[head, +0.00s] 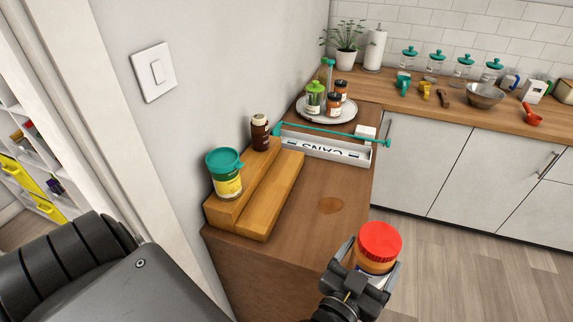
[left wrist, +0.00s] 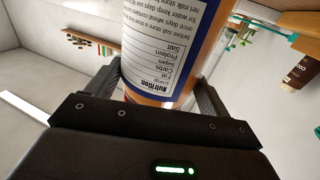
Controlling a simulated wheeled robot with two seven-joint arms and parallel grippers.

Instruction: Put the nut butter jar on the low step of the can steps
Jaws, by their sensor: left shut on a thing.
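The nut butter jar (head: 379,246) has a red lid, an orange-brown body and a white and blue label. My left gripper (head: 368,272) is shut on it and holds it upright, off the right side of the counter. In the left wrist view the jar (left wrist: 172,45) sits between the fingers of the gripper (left wrist: 160,92), its nutrition label facing the camera. The wooden can steps (head: 268,208) stand on the counter against the wall, left of the gripper. The low step, on the right, is bare. My right gripper is not in view.
A teal-lidded yellow tin (head: 226,175) and a brown bottle (head: 260,133) stand on the high step. Behind are a white "CANS" bin (head: 325,150) with a teal bar and a round tray (head: 326,118) with jars.

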